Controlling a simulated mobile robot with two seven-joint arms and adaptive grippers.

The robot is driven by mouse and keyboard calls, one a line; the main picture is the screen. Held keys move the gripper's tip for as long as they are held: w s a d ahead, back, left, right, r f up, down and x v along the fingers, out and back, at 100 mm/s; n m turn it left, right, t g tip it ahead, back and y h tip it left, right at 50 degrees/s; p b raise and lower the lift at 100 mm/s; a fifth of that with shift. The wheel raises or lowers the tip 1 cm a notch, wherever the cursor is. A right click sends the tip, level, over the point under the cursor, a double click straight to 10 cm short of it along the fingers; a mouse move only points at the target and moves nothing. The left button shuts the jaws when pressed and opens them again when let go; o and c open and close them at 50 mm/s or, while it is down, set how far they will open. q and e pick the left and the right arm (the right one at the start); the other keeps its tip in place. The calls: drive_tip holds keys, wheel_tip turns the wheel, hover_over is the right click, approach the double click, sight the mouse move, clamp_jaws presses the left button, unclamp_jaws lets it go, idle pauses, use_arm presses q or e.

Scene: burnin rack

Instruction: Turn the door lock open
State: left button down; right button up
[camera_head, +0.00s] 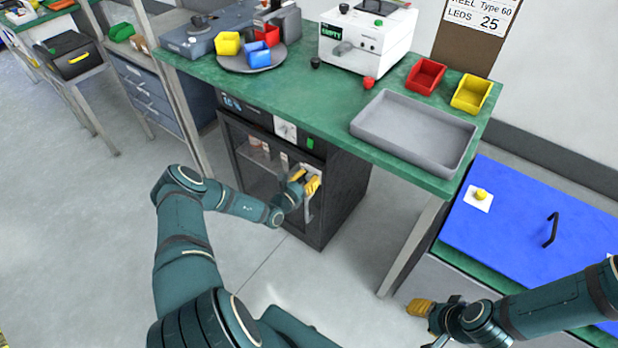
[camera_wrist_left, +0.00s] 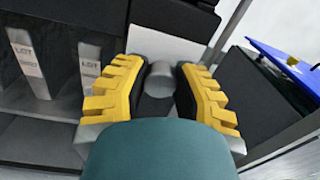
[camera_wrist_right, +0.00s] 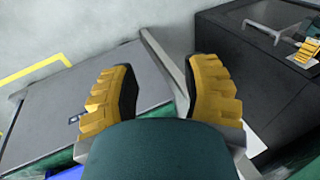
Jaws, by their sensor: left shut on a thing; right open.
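The black cabinet (camera_head: 345,195) stands under the green bench, with a clear-fronted door (camera_head: 258,190). The door lock shows in the left wrist view as a round grey knob (camera_wrist_left: 160,75) before a pale plate (camera_wrist_left: 165,45). My left gripper (camera_head: 306,184) is at the right side of the door; in the left wrist view its yellow fingers (camera_wrist_left: 158,95) are shut on the knob, one on each side. The knob's turn angle cannot be told. My right gripper (camera_head: 421,308) is open and empty, low at the right; it also shows in the right wrist view (camera_wrist_right: 163,95).
On the green bench (camera_head: 310,115) stand a grey tray (camera_head: 415,130), a white device (camera_head: 365,40), and red (camera_head: 426,76) and yellow (camera_head: 471,93) bins. A blue lid (camera_head: 520,215) with a black handle is near my right arm. The floor (camera_head: 90,220) at left is clear.

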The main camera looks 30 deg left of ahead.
use_arm(q)
drive_tip(key=m+p, duration=0.1)
drive_tip(key=m, duration=0.1)
drive_tip(key=m+p, duration=0.1)
drive_tip(key=p, duration=0.1)
drive_tip(key=shift+r+m, duration=0.2)
drive_tip(key=shift+m, duration=0.2)
drive_tip(key=m+p, duration=0.3)
drive_tip(key=m, duration=0.1)
drive_tip(key=shift+d+p, duration=0.1)
drive_tip(key=shift+p, duration=0.2)
drive_tip(key=m+p, duration=0.3)
drive_tip(key=m, duration=0.2)
drive_tip(key=shift+m+y, duration=0.3)
drive_tip(key=shift+f+m+p, duration=0.15)
drive_tip(key=shift+m+p, duration=1)
drive_tip(key=shift+m, duration=0.75)
drive_tip(key=c, duration=0.7)
unclamp_jaws()
drive_tip(key=shift+w, duration=0.1)
